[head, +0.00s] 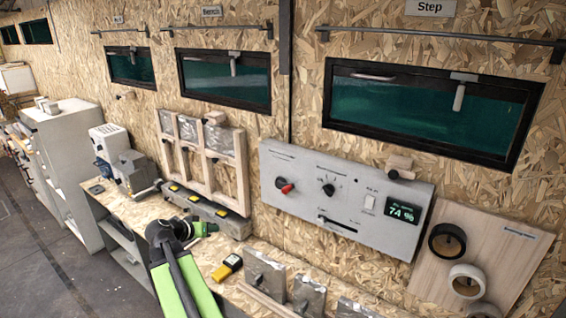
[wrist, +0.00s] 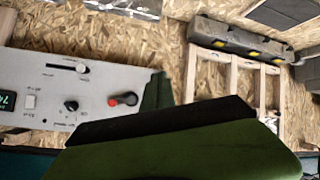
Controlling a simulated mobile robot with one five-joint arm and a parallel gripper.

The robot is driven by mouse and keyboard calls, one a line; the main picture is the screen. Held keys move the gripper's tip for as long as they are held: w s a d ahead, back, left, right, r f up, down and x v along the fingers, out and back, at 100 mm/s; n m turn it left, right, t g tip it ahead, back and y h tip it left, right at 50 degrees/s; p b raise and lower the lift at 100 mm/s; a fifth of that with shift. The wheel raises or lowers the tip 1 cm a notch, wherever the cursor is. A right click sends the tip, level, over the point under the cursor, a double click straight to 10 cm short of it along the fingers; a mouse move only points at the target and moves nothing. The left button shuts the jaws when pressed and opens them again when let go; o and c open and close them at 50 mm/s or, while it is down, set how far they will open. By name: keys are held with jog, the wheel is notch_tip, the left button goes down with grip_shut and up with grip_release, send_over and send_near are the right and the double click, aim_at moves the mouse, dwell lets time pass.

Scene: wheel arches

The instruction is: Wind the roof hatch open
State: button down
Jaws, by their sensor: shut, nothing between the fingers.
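No roof hatch and no winding crank can be made out for certain in either view. A grey control panel (head: 335,213) on the chipboard wall has a red-tipped knob (head: 285,186), a black knob (head: 328,187), a slot with a slider, a white switch and a display reading 74 %. In the wrist view the panel (wrist: 60,88) appears upside down, with the red-tipped knob (wrist: 124,100) just beyond my fingers. My gripper (head: 209,228) is shut and empty over the bench, left of and below the panel. Its green and black fingers (wrist: 165,140) fill the lower wrist view.
The chipboard bench (head: 215,252) carries a yellow-black device (head: 226,267), metal plates (head: 264,272) and a grey machine (head: 136,173). A wooden frame (head: 205,155) stands behind my gripper. Windows (head: 425,108) line the wall above. A board with tape rolls (head: 490,240) is at right.

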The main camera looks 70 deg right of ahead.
jog(key=s+d+r+m+g+h+p, duration=0.3)
jog(key=s+d+r+m+p, duration=0.15)
jog(key=s+d+r, duration=0.95)
jog(key=s+d+f+b, duration=0.3)
jog(key=d+f+b, duration=0.3)
jog(key=d, duration=0.3)
jog(key=shift+d+f+b, duration=0.2)
jog(key=shift+b, duration=0.35)
